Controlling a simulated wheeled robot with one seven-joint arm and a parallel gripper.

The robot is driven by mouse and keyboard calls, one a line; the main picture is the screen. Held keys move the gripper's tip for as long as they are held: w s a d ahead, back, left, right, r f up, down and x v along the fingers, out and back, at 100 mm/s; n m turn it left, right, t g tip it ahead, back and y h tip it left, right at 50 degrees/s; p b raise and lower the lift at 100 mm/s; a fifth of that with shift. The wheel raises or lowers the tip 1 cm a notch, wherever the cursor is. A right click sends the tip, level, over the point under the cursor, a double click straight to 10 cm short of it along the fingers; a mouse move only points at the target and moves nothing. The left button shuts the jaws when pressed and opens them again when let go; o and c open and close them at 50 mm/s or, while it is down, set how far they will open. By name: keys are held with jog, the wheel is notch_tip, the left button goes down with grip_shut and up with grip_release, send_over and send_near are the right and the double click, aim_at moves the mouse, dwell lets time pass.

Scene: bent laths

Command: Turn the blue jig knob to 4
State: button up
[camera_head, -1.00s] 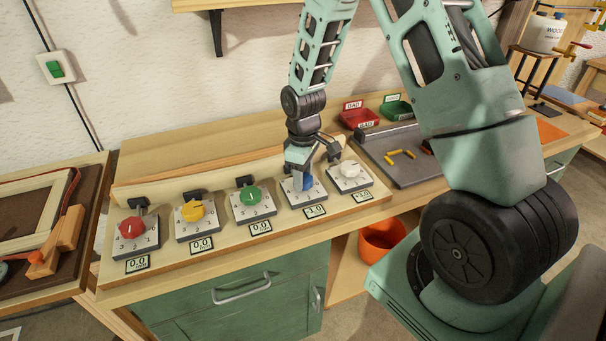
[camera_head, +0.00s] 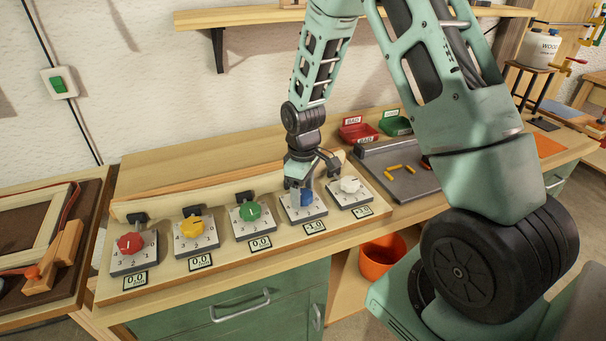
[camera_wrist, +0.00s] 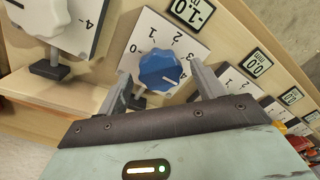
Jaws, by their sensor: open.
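The blue jig knob (camera_head: 306,199) sits on a white dial plate, fourth from the left in the row. In the wrist view the blue knob (camera_wrist: 159,70) shows a short white mark on its lower right side, and numbers ring its upper side. I cannot tell for sure which number the mark is at. The small display (camera_wrist: 192,12) by this dial reads -1.0. My gripper (camera_wrist: 162,74) is open, with one finger on each side of the blue knob; whether they touch it is unclear. In the head view my gripper (camera_head: 306,182) is over the knob and partly hides it.
A white knob (camera_head: 349,185) stands close on the right. Green (camera_head: 250,211), yellow (camera_head: 193,227) and red (camera_head: 130,243) knobs stand to the left, with displays reading 0.0. A bent lath runs behind the row. A grey tray (camera_head: 415,185) with yellow pieces lies further right.

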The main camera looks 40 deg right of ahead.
aim_at(303, 194)
notch_tip(303, 194, up, 17)
jog(key=b, duration=0.1)
jog(key=shift+r+b, duration=0.15)
jog(key=shift+b, duration=0.2)
dwell(0.4)
jog(key=s+a+n, duration=0.1)
jog(key=s+a, duration=0.4)
jog(key=a, duration=0.4)
jog(key=s+a, duration=0.6)
jog(key=a, duration=0.3)
jog(key=s+a+f+n, duration=0.1)
jog(key=s+a, duration=0.5)
jog(key=s, duration=0.7)
jog(key=shift+s+a+f+y, duration=0.2)
jog(key=shift+f+y, duration=0.1)
jog(key=shift+f, duration=0.35)
jog(key=shift+w, duration=0.15)
